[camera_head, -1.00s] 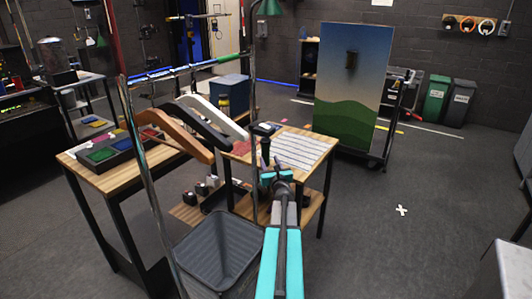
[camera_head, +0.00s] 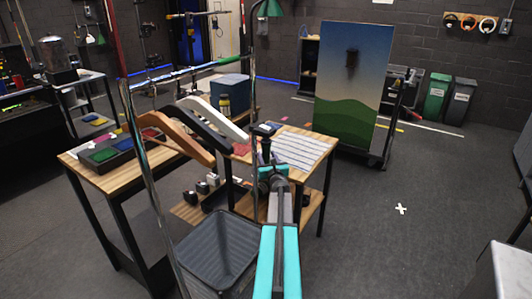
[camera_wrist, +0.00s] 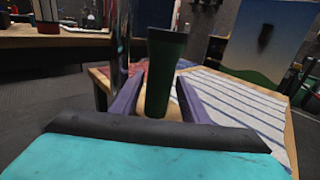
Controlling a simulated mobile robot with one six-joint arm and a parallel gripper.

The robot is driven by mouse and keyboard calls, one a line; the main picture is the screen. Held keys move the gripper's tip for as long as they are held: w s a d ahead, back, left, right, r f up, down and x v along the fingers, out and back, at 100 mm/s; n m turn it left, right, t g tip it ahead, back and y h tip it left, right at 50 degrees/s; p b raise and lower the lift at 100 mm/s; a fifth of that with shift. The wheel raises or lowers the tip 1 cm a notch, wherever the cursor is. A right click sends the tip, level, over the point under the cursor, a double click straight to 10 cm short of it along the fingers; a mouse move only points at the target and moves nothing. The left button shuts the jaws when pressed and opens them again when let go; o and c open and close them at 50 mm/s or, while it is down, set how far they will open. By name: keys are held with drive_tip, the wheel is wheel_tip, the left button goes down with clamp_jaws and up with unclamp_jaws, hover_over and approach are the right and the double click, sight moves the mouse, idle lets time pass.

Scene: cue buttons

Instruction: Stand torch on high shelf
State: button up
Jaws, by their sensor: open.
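The torch is a dark upright cylinder (camera_head: 266,148), wider at its top, at the near left part of a wooden table (camera_head: 325,139). In the wrist view the torch (camera_wrist: 163,75) looks dark green and stands between the two purple fingers of my gripper (camera_wrist: 154,100). My gripper (camera_head: 268,172) is open, with a finger on each side of the torch; I cannot tell whether either touches it. The torch's foot is hidden. The table has a lower wooden shelf (camera_head: 313,205); I cannot tell which surface is the high shelf.
A metal rail with hangers (camera_head: 178,130) stands just left of my arm. A grey bin (camera_head: 215,245) is below it. A striped cloth (camera_head: 302,150) covers part of the table. A painted board (camera_head: 350,100) stands behind.

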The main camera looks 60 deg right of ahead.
sight(267, 150)
idle(0.3)
clamp_jaws()
drive_tip(key=shift+r, duration=0.75)
wheel_tip(267, 150, up, 2)
drive_tip(key=shift+b, duration=0.3)
drive_tip(key=r+b+v, duration=0.1)
drive_tip(key=b+v, duration=0.1)
drive_tip(key=v, duration=1.4)
drive_tip(key=shift+w+r+b, duration=0.15)
drive_tip(key=shift+r+b, duration=0.15)
drive_tip(key=shift+b, duration=0.1)
drive_tip(key=shift+a, duration=0.15)
